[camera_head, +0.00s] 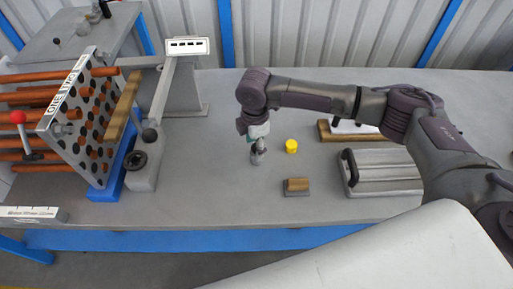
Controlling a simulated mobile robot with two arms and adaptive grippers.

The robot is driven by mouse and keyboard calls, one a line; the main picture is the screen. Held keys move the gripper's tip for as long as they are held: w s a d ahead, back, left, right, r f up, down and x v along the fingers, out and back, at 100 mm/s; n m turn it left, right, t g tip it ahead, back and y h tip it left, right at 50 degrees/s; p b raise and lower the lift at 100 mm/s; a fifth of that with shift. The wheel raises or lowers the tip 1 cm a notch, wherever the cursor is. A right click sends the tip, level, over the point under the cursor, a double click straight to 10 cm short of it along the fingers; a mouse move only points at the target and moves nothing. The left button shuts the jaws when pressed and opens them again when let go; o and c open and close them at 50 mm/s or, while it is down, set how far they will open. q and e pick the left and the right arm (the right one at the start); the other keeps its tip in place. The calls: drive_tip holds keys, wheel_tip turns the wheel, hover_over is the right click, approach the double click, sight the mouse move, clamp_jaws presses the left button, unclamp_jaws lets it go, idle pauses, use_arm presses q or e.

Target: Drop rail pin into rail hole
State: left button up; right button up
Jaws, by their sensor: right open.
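My right gripper (258,158) hangs down over the middle of the grey table, open; its small fingers are hard to make out. A yellow round piece (291,146) stands on the table just right of it. A grey rail (162,98) slopes along the table to the left, with a dark round knob (135,160) near its front end. I cannot tell any rail pin or rail hole apart for certain at this size. My left gripper is not in view.
An upright plate full of holes (84,112), with copper-coloured rods through it, stands at the left. A small block with a brown top (296,186) lies in front of the gripper. A grey tray-like fixture (382,172) is at the right. The table front between is clear.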

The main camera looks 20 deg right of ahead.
clamp_jaws()
idle(0.3)
drive_tip(key=shift+r, duration=0.1)
